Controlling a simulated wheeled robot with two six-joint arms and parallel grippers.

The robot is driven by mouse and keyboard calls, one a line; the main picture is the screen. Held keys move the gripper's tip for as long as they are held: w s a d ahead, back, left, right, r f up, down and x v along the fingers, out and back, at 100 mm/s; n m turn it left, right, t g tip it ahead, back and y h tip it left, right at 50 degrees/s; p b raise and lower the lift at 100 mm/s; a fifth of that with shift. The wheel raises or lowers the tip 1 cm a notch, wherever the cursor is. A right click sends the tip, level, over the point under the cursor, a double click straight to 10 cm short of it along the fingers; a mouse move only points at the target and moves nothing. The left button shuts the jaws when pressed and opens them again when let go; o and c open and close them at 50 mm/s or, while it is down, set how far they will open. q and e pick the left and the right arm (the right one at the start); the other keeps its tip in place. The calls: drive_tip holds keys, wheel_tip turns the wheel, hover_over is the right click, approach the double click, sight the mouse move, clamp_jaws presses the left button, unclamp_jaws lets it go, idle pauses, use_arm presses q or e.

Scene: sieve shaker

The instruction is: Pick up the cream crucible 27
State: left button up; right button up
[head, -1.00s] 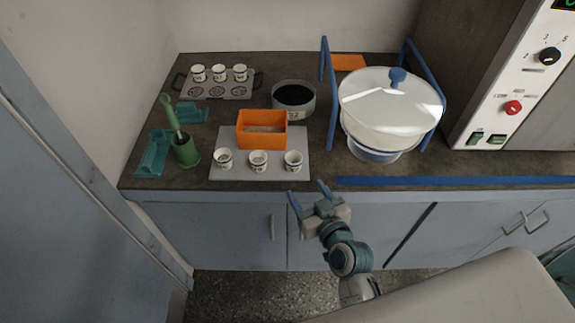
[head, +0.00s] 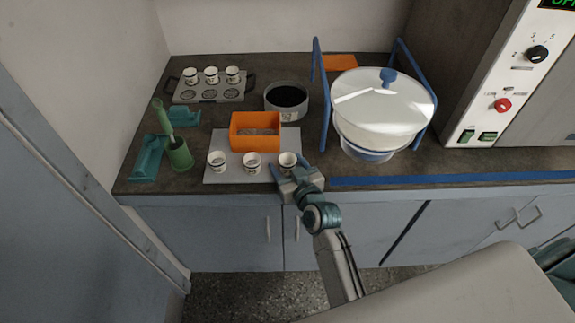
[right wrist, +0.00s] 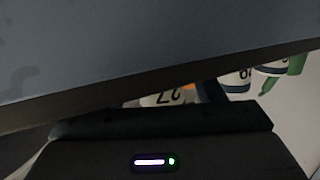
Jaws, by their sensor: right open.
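The cream crucible 27 (head: 287,160) stands at the right end of the front row of crucibles on a grey mat. In the right wrist view its upside-down number 27 shows on the crucible (right wrist: 163,98), partly hidden by my gripper body. My right gripper (head: 291,168) is open at the crucible's near side, with its fingers reaching to either side of it. Whether a finger touches the crucible I cannot tell. My left gripper is not in view.
Two crucibles (head: 251,162) stand left on the grey mat (head: 213,144). Behind them are an orange box (head: 254,145) and a dark-filled pan (head: 286,97). A large white lidded bowl (head: 380,110) with blue posts stands right. A rack (head: 208,94) holds three crucibles.

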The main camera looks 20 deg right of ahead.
drive_tip(key=shift+c, duration=0.2)
drive_tip(key=c, duration=1)
drive_tip(key=shift+r, duration=0.1)
